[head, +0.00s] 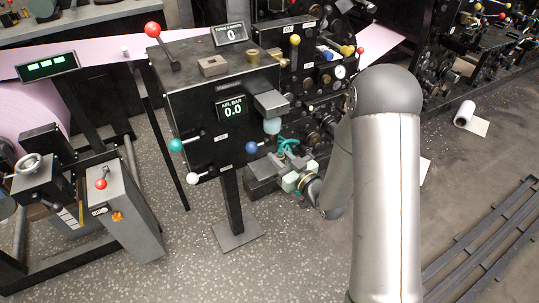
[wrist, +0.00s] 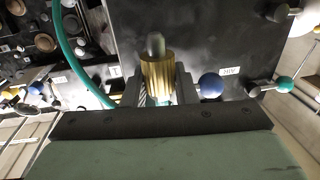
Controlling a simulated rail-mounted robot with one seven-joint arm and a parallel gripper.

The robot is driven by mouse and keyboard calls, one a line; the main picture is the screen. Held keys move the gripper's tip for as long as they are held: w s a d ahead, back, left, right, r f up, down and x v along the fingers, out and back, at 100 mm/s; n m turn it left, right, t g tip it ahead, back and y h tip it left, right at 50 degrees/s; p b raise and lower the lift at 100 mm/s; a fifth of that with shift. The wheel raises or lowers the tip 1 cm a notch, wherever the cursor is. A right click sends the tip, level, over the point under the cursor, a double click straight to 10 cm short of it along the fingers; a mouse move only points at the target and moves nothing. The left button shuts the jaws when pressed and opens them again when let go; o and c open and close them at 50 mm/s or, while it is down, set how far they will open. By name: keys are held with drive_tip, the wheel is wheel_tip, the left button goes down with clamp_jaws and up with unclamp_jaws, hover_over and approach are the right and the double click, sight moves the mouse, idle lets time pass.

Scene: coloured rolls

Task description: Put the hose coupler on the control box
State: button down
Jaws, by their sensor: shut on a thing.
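The hose coupler, a ribbed brass cylinder with a grey tip, shows in the wrist view (wrist: 157,78) between my fingers. My gripper (wrist: 158,92) is shut on it. In the head view my gripper (head: 283,160) is low at the right of the control box, near its blue knob; the coupler cannot be made out clearly there. The control box (head: 190,88) is a dark box on a post, with an "AIR BAR 0.0" display on its front. A brass cylinder (head: 252,56) and a grey-brown block (head: 212,66) stand on its top.
A red-knobbed lever (head: 153,30) rises from the box top, and a small display (head: 230,33) stands at its back. A blue knob (head: 251,147) and a teal knob (head: 176,145) stick out in front. A teal hose (wrist: 70,50) curves near my gripper. Machinery is behind.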

drive_tip(key=x, duration=0.5)
drive_tip(key=shift+w+a, duration=0.1)
drive_tip(key=shift+f, duration=1.75)
drive_tip(key=shift+f, duration=0.2)
drive_tip(key=c, duration=1.2)
unclamp_jaws()
drive_tip(key=shift+o, duration=0.2)
drive_tip(key=shift+r, duration=0.1)
